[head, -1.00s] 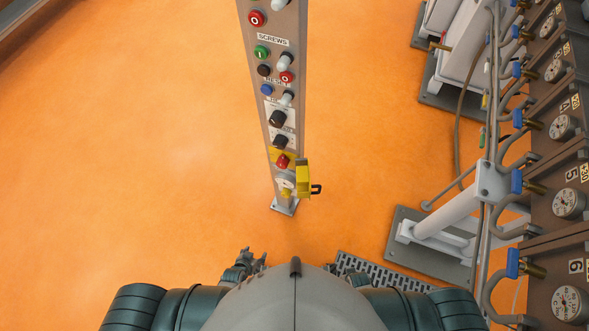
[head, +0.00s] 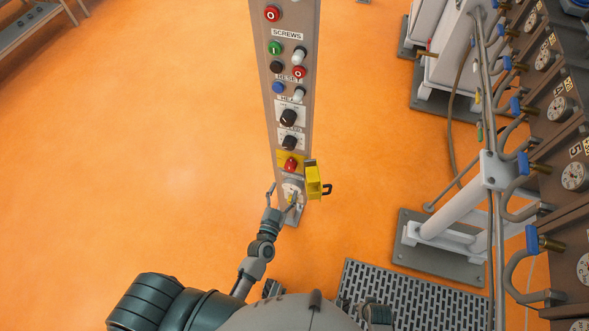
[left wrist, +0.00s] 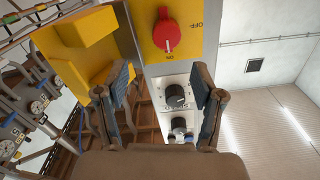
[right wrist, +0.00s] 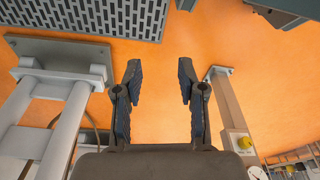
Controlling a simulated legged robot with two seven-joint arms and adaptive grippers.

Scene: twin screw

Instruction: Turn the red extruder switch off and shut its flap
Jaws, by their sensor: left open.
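The red switch (head: 291,165) sits on a yellow plate low on the panel post. In the left wrist view the red switch (left wrist: 166,35) has its white mark toward "ON". The yellow flap (head: 314,182) stands open at the right side of the post; it fills the upper left of the left wrist view (left wrist: 85,55). My left gripper (head: 281,197) is open and empty, in front of the post just below the switch in the head view; its fingers (left wrist: 161,82) are apart, not gripping the switch. My right gripper (right wrist: 160,68) is open and empty, over the floor.
Black knobs (head: 288,118) and several buttons run up the post above the switch. To the right are a white pipe stand (head: 450,225), a slotted grate (head: 400,300) and machinery with gauges (head: 575,177). The orange floor left of the post is clear.

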